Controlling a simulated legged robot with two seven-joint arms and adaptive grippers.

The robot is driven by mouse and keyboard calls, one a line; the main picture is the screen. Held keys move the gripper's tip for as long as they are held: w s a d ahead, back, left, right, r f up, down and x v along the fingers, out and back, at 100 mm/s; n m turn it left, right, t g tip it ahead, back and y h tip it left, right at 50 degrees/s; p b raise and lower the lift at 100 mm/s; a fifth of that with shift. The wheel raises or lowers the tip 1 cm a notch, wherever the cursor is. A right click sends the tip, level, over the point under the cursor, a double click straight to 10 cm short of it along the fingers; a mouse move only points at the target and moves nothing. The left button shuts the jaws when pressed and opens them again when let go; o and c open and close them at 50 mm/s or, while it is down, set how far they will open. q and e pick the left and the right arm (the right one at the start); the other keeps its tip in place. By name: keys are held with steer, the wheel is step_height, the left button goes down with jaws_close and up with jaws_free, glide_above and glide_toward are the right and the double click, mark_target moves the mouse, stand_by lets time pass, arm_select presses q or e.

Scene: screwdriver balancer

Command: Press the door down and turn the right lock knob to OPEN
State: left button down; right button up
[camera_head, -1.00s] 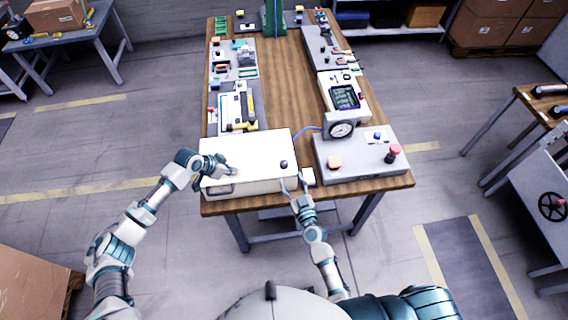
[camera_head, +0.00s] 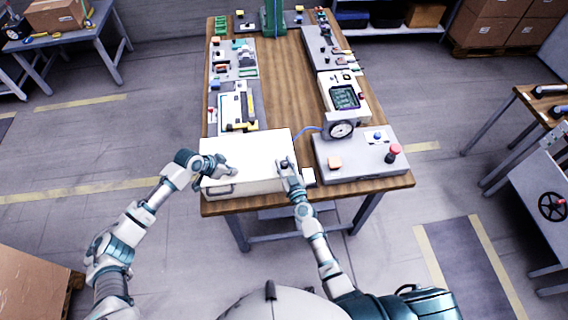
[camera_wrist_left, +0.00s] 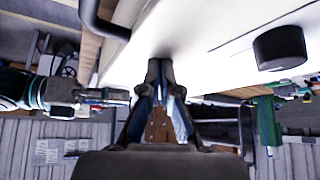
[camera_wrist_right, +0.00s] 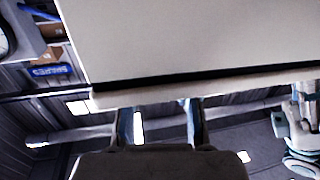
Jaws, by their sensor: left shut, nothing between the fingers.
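The white box with its flat door (camera_head: 250,152) sits at the near left of the table. My left gripper (camera_head: 232,172) is shut and empty, its tips at the door's surface above the dark handle (camera_head: 222,190). In the left wrist view its fingers (camera_wrist_left: 160,70) are together against the white panel. A black round knob (camera_wrist_left: 280,47) stands on that panel; I cannot tell which knob it is. My right gripper (camera_head: 285,163) is at the right lock knob, which it mostly hides. In the right wrist view its fingers (camera_wrist_right: 160,120) are apart by the white box's edge (camera_wrist_right: 200,88); no knob shows there.
A grey panel (camera_head: 350,172) with a red button (camera_head: 394,152) and a round gauge (camera_head: 341,130) stands just right of the box. Several devices line both table sides; the wooden middle (camera_head: 285,85) is clear.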

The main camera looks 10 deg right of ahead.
jaws_close()
steer(key=shift+r+n+y, duration=0.1)
steer(key=shift+n+y, duration=0.2)
steer(key=shift+y, duration=0.2)
steer(key=shift+w+n+y, duration=0.1)
steer(key=shift+n+y, duration=0.2)
steer(key=n+y, duration=0.1)
steer(key=n+g+y, duration=0.1)
steer(key=y, duration=0.2)
steer(key=shift+w+r+n+g, duration=0.1)
steer(key=shift+r+n+g, duration=0.15)
steer(key=shift+n+g, duration=0.15)
steer(key=n+g+y, duration=0.4)
steer(key=g+y, duration=0.1)
steer(key=shift+f+n+y, duration=0.2)
steer(key=shift+n+y, duration=0.1)
steer(key=shift+n, duration=0.1)
steer(key=n+g+y, duration=0.1)
steer(key=n+g, duration=0.1)
steer(key=g, duration=0.1)
steer(key=n+g+y, duration=0.2)
steer(key=g, duration=0.1)
steer(key=shift+d+n+g, duration=0.1)
steer(key=shift+n+g, duration=0.2)
steer(key=shift+g, duration=0.1)
steer(key=shift+f+g, duration=0.1)
steer(key=shift+g, duration=0.2)
steer(key=o, duration=1)
jaws_free()
